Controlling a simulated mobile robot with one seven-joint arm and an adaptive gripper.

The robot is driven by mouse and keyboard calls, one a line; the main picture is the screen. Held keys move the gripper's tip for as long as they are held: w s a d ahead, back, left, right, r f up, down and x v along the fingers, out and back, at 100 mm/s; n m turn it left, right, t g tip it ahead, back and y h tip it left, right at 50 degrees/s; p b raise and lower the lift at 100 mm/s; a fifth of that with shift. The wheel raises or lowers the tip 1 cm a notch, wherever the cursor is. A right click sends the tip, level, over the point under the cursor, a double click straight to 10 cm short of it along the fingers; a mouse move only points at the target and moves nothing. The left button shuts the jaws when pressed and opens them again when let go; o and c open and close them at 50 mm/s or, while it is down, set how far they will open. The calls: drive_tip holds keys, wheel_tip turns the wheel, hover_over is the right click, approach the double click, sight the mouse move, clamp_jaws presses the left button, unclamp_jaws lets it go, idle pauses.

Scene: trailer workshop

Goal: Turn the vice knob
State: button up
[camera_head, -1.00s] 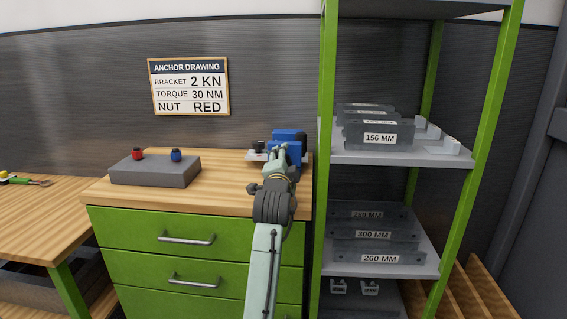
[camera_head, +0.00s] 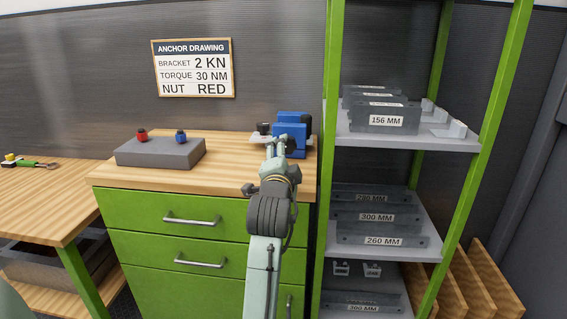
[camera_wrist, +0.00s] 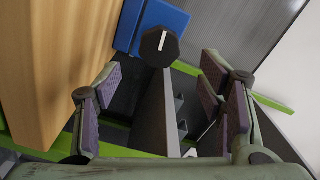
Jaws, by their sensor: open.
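The blue vice (camera_head: 292,131) stands on the wooden top of the green drawer cabinet, at its back right corner. In the wrist view its blue body (camera_wrist: 127,27) shows at the top, with a dark faceted knob (camera_wrist: 160,46) bearing a white line. My gripper (camera_head: 276,143) is in front of the vice and overlaps its lower left part in the head view. In the wrist view my gripper (camera_wrist: 158,82) is open and empty, its fingers wide apart. The knob lies beyond the fingertips, between their directions, and looks apart from them. Which dark part in the head view is this knob, I cannot tell.
A green-posted shelf rack (camera_head: 331,170) with labelled brackets stands close to the right of the vice. A grey block (camera_head: 160,153) with a red and a blue knob sits on the cabinet top (camera_head: 215,180) at left. The wood between is clear.

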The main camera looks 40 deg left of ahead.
drive_tip(key=shift+v, duration=1.7)
